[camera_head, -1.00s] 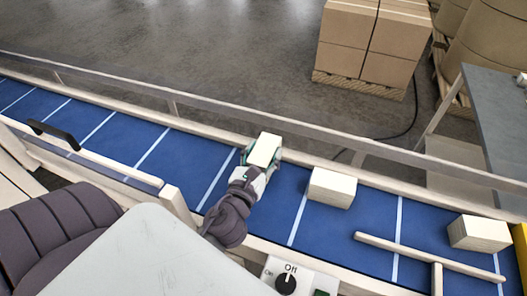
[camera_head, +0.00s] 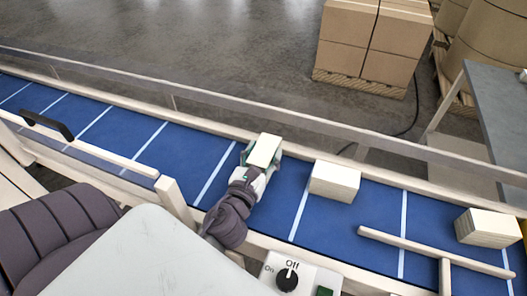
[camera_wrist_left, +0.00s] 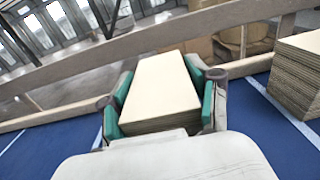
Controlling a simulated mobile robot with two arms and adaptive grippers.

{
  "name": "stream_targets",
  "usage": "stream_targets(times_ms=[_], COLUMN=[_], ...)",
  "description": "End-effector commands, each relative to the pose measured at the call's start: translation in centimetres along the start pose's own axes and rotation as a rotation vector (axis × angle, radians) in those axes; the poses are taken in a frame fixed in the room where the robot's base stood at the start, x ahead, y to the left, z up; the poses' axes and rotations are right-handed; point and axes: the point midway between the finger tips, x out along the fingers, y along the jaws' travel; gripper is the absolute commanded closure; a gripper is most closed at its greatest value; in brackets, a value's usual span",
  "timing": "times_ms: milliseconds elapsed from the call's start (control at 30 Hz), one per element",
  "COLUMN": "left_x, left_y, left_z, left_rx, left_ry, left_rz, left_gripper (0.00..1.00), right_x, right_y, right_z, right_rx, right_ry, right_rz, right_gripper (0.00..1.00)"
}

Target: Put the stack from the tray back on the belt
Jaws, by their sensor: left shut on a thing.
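A pale cream stack (camera_head: 264,150) is between the fingers of my left gripper (camera_head: 261,157), over the blue belt (camera_head: 185,157) near its far rail. In the left wrist view, the stack (camera_wrist_left: 160,88) lies lengthwise between the green-padded fingers (camera_wrist_left: 161,95), which are shut on its sides. I cannot tell whether its underside touches the belt. The tray is not clearly seen in these views. My right gripper is not in view.
Another stack (camera_head: 335,181) stands on the belt to the right, with a further stack (camera_head: 488,227) near the right edge. A pale bar (camera_head: 430,248) crosses the belt there. A control box (camera_head: 292,278) with a knob is at the near edge. Belt to the left is clear.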

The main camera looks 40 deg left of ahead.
Motion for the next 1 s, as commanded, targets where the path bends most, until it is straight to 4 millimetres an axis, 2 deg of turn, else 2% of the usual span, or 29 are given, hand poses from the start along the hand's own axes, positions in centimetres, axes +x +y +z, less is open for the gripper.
stream_targets(times_ms=[333, 367, 500, 867, 1000], left_x=[0.0, 0.0, 0.0, -0.1, -1.4], left_y=[0.0, 0.0, 0.0, 0.0, 0.0], left_z=[-0.8, -0.7, -0.7, -0.7, -0.8], left_rx=[0.000, 0.000, 0.000, 0.000, -0.002], left_ry=[0.000, -0.001, 0.000, 0.001, 0.003], left_rz=[0.000, 0.000, 0.000, 0.000, 0.001], left_gripper=[0.78, 0.34, 0.11, 0.09, 0.09], right_x=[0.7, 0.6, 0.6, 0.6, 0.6], right_y=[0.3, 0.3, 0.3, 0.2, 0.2], right_z=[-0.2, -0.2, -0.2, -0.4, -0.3], right_rx=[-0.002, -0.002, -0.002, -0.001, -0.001], right_ry=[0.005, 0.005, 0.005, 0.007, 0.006], right_rz=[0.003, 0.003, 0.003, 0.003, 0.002], right_gripper=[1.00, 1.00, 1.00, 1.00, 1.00])
